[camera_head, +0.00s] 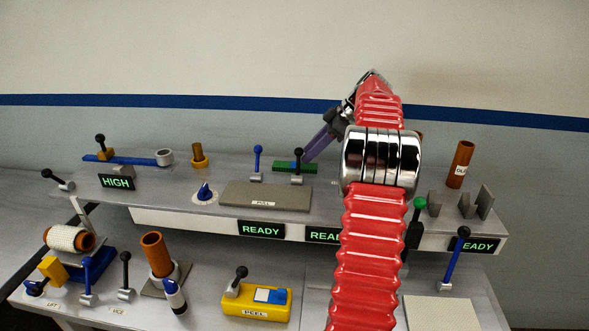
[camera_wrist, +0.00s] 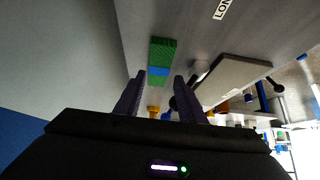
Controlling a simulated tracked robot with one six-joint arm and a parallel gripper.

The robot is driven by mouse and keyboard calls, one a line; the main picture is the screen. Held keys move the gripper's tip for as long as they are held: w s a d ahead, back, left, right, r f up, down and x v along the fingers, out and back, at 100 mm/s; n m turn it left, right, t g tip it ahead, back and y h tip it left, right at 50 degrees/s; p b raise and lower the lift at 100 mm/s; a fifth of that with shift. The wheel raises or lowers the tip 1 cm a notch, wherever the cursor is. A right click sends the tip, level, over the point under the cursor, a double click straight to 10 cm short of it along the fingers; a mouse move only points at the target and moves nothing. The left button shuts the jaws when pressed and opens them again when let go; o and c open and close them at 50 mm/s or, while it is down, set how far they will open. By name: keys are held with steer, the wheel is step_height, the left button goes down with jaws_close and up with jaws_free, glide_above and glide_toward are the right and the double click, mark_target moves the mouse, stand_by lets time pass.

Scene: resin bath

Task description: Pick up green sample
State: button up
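The green sample (camera_head: 283,166) is a small green block with a blue band around its middle. It lies on the upper grey shelf, behind a black-knobbed lever in the head view. In the wrist view the green sample (camera_wrist: 162,50) shows just beyond my fingertips, roughly in line with the gap between them. My gripper (camera_head: 308,157) reaches down from the upper right towards its right end. In the wrist view my gripper (camera_wrist: 159,76) has its two dark purple fingers apart with nothing held. I cannot tell the exact height of the fingertips above the block.
A blue-knobbed lever (camera_head: 258,162) and a black-knobbed lever (camera_head: 297,158) stand close in front of the sample. A flat grey plate (camera_head: 265,195) lies nearer. A brown tube (camera_head: 460,163) stands at the right. The shelf left of the blue lever has some free room.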

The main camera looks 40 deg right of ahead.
mark_target(277, 166)
steer(key=shift+x, duration=2.6)
steer(key=shift+c, duration=0.5)
steer(key=c, duration=0.6)
